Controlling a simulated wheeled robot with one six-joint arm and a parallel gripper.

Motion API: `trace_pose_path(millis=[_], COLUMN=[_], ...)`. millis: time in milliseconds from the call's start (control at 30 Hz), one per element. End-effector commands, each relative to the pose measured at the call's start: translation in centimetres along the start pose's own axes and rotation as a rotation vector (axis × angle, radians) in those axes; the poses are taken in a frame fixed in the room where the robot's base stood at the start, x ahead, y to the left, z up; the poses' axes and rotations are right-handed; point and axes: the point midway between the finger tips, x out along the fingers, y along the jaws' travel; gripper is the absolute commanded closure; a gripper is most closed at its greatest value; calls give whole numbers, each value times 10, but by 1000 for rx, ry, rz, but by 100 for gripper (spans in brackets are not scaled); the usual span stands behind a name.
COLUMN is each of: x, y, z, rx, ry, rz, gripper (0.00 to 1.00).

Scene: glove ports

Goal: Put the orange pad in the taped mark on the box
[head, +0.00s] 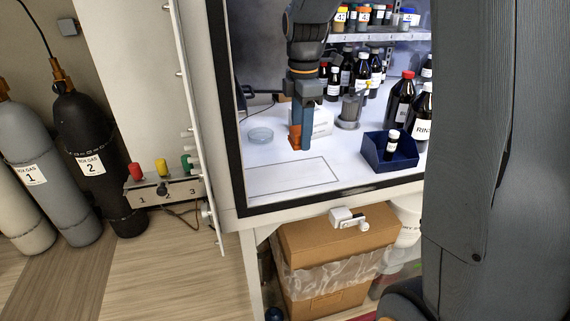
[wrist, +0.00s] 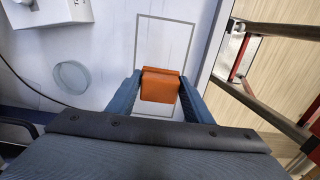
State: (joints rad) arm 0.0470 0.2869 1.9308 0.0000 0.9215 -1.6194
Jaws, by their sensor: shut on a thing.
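My gripper (head: 300,143) points down inside the white cabinet and is shut on the orange pad (head: 294,136). In the wrist view the orange pad (wrist: 160,86) sits between the two blue fingers of my gripper (wrist: 160,80). The taped mark (head: 332,169) is a thin grey rectangular outline on the white cabinet floor, in front of my gripper in the head view. In the wrist view the taped mark (wrist: 165,17) extends above and around the pad. Its inside looks empty, though the pad and gripper hide part of it. I cannot tell the pad's height above the floor.
A clear round dish (head: 260,135) lies left of my gripper. A white box (head: 321,121) stands behind it. A blue bin (head: 402,160) holding a small bottle is to the right, near tall brown bottles (head: 401,98). The cabinet's dark front frame (head: 290,203) edges the floor.

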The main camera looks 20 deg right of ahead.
Motion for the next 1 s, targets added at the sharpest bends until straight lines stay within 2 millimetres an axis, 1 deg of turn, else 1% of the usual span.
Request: trace_pose_path(millis=[200, 300, 467, 600, 700, 800, 1000], x=[35, 48, 62, 82, 93, 98, 98], y=[-2, -2, -2, -2, -2, -1, -1], z=[2, 3, 2, 1, 1, 1, 1], rx=[5, 5, 4, 3, 2, 1, 1], ry=[0, 0, 0, 0, 0, 0, 0], rz=[-6, -5, -4, -5, -3, -1, 0], gripper=[75, 75, 75, 75, 75, 75, 75])
